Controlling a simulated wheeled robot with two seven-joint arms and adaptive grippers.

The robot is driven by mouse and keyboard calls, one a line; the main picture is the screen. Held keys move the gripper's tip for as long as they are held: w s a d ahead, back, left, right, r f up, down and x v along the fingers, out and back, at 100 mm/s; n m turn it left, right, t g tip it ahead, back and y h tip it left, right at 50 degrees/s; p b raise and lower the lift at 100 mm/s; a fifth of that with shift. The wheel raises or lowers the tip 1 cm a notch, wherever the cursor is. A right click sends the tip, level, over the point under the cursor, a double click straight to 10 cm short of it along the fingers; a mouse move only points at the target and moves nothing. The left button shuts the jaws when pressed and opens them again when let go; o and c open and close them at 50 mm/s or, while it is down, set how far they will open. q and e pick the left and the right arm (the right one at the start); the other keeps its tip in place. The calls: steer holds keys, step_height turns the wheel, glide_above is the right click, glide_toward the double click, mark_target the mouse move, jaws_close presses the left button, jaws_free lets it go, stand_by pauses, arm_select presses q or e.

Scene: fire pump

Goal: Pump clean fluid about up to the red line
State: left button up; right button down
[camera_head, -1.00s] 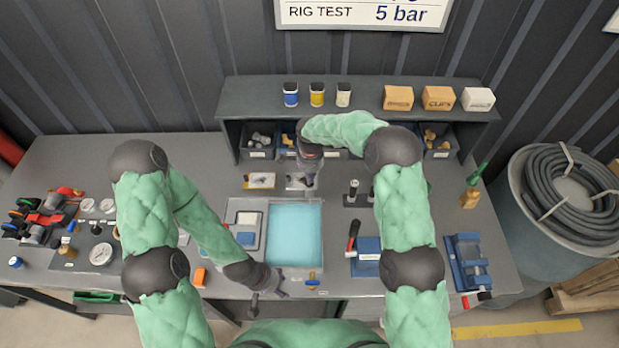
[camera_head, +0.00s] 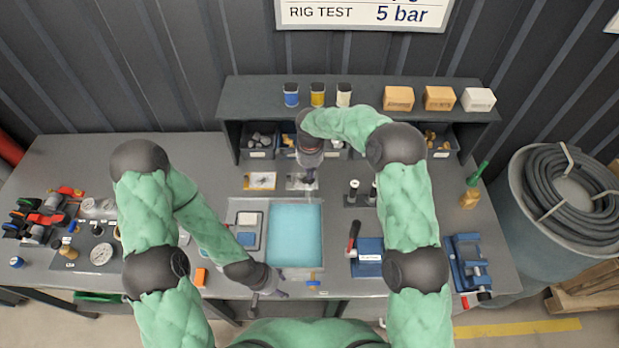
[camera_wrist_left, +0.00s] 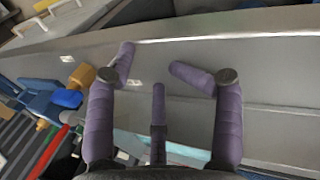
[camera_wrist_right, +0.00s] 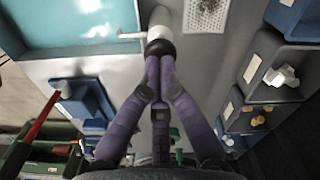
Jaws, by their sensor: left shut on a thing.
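A basin of pale blue fluid (camera_head: 295,235) is set in the middle of the bench. I cannot make out a red line. My right gripper (camera_head: 308,178) is behind the basin. In the right wrist view its fingers (camera_wrist_right: 160,62) are closed together on a black knob (camera_wrist_right: 160,47) beside a white cylinder (camera_wrist_right: 160,20) with a thin pipe towards the basin. My left gripper (camera_head: 278,288) is low at the bench's front edge. In the left wrist view its fingers (camera_wrist_left: 152,62) are a little apart, and what they hold is hidden or too unclear to name.
A blue block with a red lever (camera_head: 353,235) and a blue vise (camera_head: 468,262) stand at the right. Gauges and red fittings (camera_head: 45,215) fill the left end. Shelf bins (camera_head: 262,140) line the back.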

arm_select(q)
steer(key=shift+s+f, duration=0.2)
steer(key=shift+s, duration=0.1)
arm_select(e)
steer(key=shift+f, duration=0.15)
